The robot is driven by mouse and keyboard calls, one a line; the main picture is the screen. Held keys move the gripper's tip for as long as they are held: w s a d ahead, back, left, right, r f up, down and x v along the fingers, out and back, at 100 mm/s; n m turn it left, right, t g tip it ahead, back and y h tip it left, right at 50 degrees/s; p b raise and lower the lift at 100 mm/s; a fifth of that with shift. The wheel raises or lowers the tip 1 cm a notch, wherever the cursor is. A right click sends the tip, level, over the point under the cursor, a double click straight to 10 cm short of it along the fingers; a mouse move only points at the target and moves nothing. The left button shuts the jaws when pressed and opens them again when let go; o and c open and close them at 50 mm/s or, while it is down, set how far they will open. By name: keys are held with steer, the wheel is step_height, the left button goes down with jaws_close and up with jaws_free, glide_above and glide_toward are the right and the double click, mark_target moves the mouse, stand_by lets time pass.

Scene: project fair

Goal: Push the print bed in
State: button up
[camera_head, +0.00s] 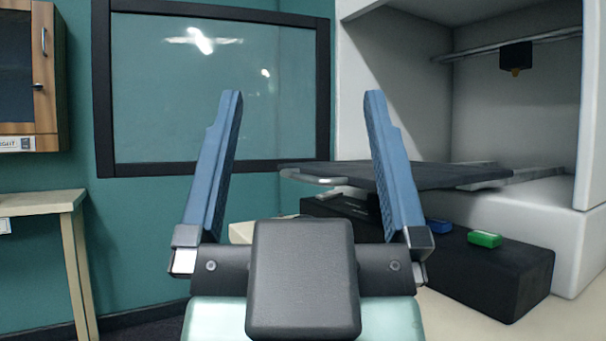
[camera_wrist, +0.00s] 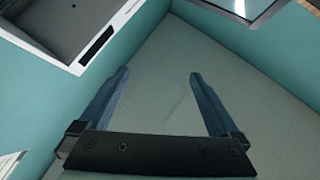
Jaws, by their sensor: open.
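The print bed (camera_head: 440,178) is a flat dark plate in the head view. It sticks out to the left of the white printer housing (camera_head: 520,228), above a black block, and its right part reaches into the printer's opening. My gripper (camera_head: 304,100) is open and empty, with two blue fingers pointing up and spread wide. In the head view its right finger overlaps part of the bed; I cannot tell whether they touch. In the wrist view my gripper (camera_wrist: 158,75) is open with only floor or wall between the fingers. The bed is not clearly seen there.
A black block (camera_head: 490,268) with a green piece (camera_head: 484,239) and a blue piece (camera_head: 438,226) on it sits in front of the printer. A dark print head (camera_head: 515,57) hangs on a rail inside. A pale table (camera_head: 40,203) stands at the left below a wooden cabinet (camera_head: 48,75).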

steer(key=shift+w, duration=0.15)
steer(key=shift+c, duration=1.2)
steer(key=w+g+h+p, duration=0.1)
steer(key=p, duration=0.2)
steer(key=w+g+h+p, duration=0.1)
steer(key=w+p, duration=0.1)
steer(key=p, duration=0.2)
steer(key=shift+w+d, duration=0.2)
steer(key=shift+w, duration=0.05)
steer(key=c, duration=0.7)
steer(key=w+f+n+g+h+p, duration=0.2)
steer(key=g+p, duration=0.1)
steer(key=p, duration=0.5)
steer(key=shift+w+d, duration=0.15)
jaws_close()
steer(key=s+a+f+n+g+p, duration=0.1)
steer(key=s+a+n+g+p, duration=0.15)
steer(key=s+n+p, duration=0.7)
steer(key=s+a+f+n+g+p, duration=0.1)
steer(key=f+n+g+p, duration=0.2)
steer(key=p, duration=1.6)
glide_toward(352, 183)
steer(key=w+a, duration=0.2)
steer(key=w, duration=0.1)
steer(key=shift+w+d+f+n+t+h+p, duration=0.15)
steer(key=shift+w+d+n+t+h+p, duration=0.15)
steer(key=shift+w+d+p, duration=0.7)
steer(key=shift+w+d+f, duration=0.15)
steer(key=shift+w+d, duration=0.2)
steer(key=shift+d, duration=0.25)
